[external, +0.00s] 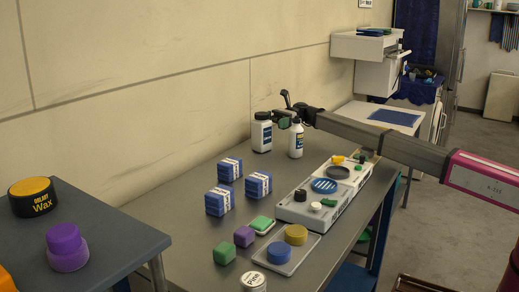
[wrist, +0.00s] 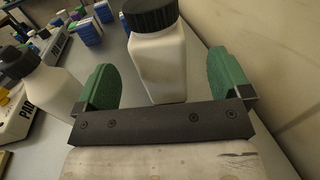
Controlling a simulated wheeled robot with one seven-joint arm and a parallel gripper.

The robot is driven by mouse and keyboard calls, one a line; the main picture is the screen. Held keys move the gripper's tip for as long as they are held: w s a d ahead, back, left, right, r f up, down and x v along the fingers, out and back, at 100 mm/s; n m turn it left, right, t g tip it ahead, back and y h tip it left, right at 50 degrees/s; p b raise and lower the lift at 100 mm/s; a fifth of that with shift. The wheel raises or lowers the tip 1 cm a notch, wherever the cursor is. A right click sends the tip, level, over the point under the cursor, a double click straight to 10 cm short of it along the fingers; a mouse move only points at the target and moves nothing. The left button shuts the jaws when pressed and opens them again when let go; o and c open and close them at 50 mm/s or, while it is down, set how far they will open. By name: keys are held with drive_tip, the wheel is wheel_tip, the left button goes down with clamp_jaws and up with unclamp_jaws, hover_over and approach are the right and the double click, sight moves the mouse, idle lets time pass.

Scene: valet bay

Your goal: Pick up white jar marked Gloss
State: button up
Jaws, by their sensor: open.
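A white jar with a black ribbed lid (wrist: 157,72) stands upright on the grey table. In the wrist view it is between the two green fingers of my gripper (wrist: 164,68), with a gap on each side. My gripper is open and holds nothing. In the external view the jar (external: 262,135) stands near the wall, and my gripper (external: 283,119) is close beside it at lid height. The jar's dark label is too small to read there, and no label shows in the wrist view.
A white bottle (external: 296,141) stands close to the right of the jar; it also shows left of my gripper in the wrist view (wrist: 50,88). Blue-and-white boxes (external: 230,168) and a grey tray unit (external: 293,212) stand nearer. The wall (wrist: 285,50) is close on the right.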

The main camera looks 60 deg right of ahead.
sight(256, 124)
drive_tip(key=shift+r+x, duration=0.15)
drive_tip(key=shift+x, duration=1.55)
drive_tip(key=shift+r+x, duration=0.15)
drive_tip(key=shift+x, duration=1.5)
drive_tip(key=shift+s, duration=0.15)
drive_tip(key=c, duration=1.3)
